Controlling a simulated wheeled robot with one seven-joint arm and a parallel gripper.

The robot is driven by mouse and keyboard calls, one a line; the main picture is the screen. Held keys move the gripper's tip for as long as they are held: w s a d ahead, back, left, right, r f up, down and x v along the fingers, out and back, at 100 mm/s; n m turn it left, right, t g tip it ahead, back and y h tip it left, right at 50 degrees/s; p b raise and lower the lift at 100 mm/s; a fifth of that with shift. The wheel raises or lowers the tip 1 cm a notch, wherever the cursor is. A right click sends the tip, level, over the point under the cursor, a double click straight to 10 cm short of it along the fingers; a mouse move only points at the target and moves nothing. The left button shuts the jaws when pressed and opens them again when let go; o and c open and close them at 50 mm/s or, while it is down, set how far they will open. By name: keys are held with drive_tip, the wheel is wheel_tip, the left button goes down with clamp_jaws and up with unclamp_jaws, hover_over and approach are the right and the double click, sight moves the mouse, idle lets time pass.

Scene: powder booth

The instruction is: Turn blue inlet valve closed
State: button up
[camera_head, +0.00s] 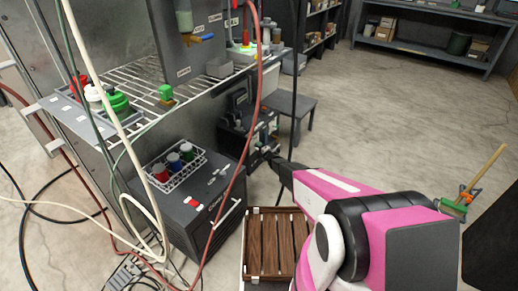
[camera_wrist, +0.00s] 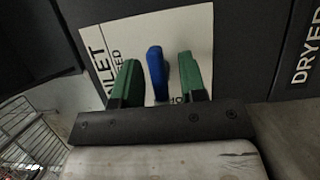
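The blue inlet valve handle (camera_wrist: 156,66) shows in the wrist view in front of a white label (camera_wrist: 200,38) with partly hidden lettering, "INLET" in part. My gripper (camera_wrist: 158,78) is open, with one green finger on each side of the blue handle. Narrow gaps show between the handle and both fingers, so it does not look gripped. In the head view my gripper (camera_head: 272,158) reaches the front of a dark unit (camera_head: 232,147). The blue handle cannot be made out there.
A second label reading "DRYED" in part (camera_wrist: 308,50) is at the right in the wrist view. A dark cabinet (camera_head: 205,215) with a basket of jars (camera_head: 155,183) stands left of my arm. A slatted wooden crate (camera_head: 250,243) lies below it. Red and cream hoses hang nearby.

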clamp_jaws()
drive_tip(key=m+g, duration=0.1)
drive_tip(key=m, duration=0.2)
drive_tip(key=shift+m+g+h, duration=0.4)
drive_tip(key=m+g, duration=0.1)
drive_tip(key=m, duration=0.2)
drive_tip(key=shift+m+g, duration=0.3)
drive_tip(key=shift+g, duration=0.1)
drive_tip(key=m+g+y, duration=0.1)
drive_tip(key=m+g, duration=0.1)
drive_tip(key=m, duration=0.1)
drive_tip(key=shift+m+g+y, duration=0.5)
drive_tip(key=shift+m+g, duration=0.5)
drive_tip(key=shift+m, duration=0.5)
